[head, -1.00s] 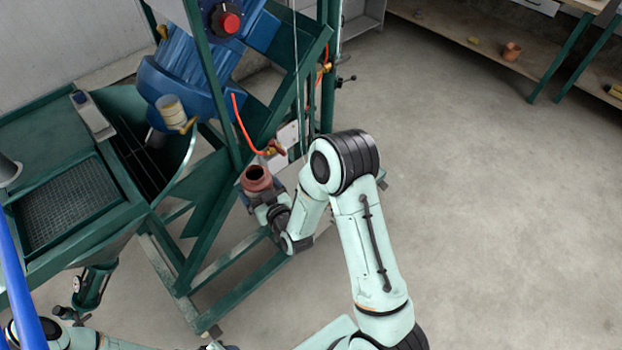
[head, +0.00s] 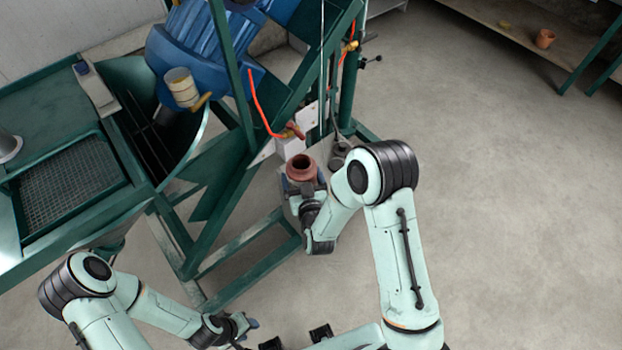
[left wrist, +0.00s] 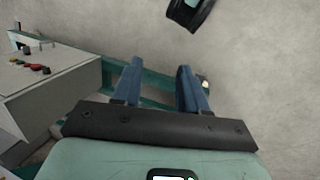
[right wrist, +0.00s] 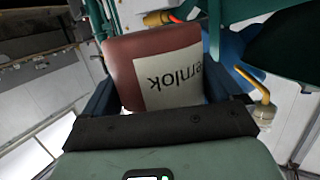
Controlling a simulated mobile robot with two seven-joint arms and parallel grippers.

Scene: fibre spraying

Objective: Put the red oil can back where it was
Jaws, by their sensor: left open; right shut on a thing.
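A red can (head: 301,170) with a round dark opening on top is held upright in my right gripper (head: 306,190), beside the green machine frame. In the right wrist view the red can (right wrist: 150,50) fills the space between the blue fingers (right wrist: 155,90), and a white label with upside-down lettering shows on it. My right gripper is shut on it. My left gripper (head: 247,325) is low in the head view, away from the can. In the left wrist view its two blue fingers (left wrist: 157,80) are apart with nothing between them.
The green machine frame (head: 225,160) with a blue motor (head: 205,50) and an orange hose (head: 262,112) stands left of the can. A small grey can-like object (head: 340,155) is just behind my right gripper. A shelf (head: 480,20) is at the back right. Floor on the right is clear.

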